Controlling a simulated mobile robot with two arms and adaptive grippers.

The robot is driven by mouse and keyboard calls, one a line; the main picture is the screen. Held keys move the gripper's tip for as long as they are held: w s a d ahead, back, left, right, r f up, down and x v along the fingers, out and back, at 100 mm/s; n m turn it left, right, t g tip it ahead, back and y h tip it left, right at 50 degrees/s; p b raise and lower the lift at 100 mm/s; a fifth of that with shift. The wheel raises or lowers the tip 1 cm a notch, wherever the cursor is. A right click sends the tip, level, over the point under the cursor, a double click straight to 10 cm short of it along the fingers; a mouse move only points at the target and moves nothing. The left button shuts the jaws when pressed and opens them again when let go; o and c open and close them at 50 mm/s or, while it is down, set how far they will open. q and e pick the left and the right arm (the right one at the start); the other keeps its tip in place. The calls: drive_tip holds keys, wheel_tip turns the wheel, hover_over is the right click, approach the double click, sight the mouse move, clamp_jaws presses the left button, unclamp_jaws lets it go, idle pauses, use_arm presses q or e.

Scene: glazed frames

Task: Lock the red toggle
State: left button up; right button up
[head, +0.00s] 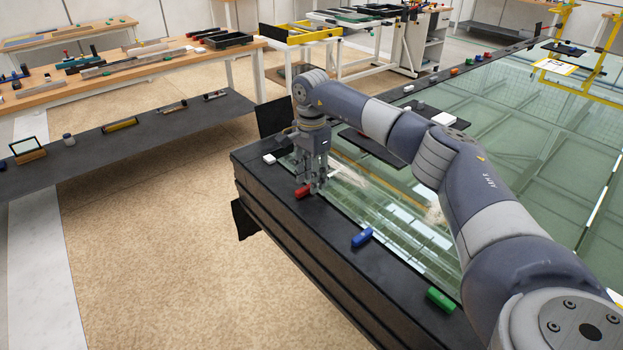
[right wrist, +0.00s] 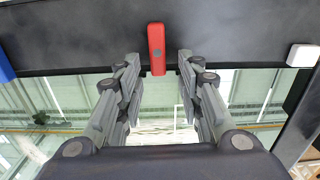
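The red toggle (head: 303,191) sits on the black frame rim around the glass, near its far left corner. In the right wrist view the red toggle (right wrist: 156,48) points across the rim, with its near end reaching over the glass edge. My right gripper (head: 316,186) is just above and beside it. In the right wrist view my right gripper (right wrist: 157,72) is open, its fingers on either side of the toggle's near end. I cannot tell whether they touch it. My left gripper does not show.
A blue toggle (head: 362,237) and a green toggle (head: 440,300) sit nearer along the same rim. A white toggle (head: 269,159) is at the corner, right of the red one in the right wrist view. A dark shelf (head: 110,135) with several small items stands left.

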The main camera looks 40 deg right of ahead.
wheel_tip(320, 180, up, 11)
idle(0.3)
idle(0.5)
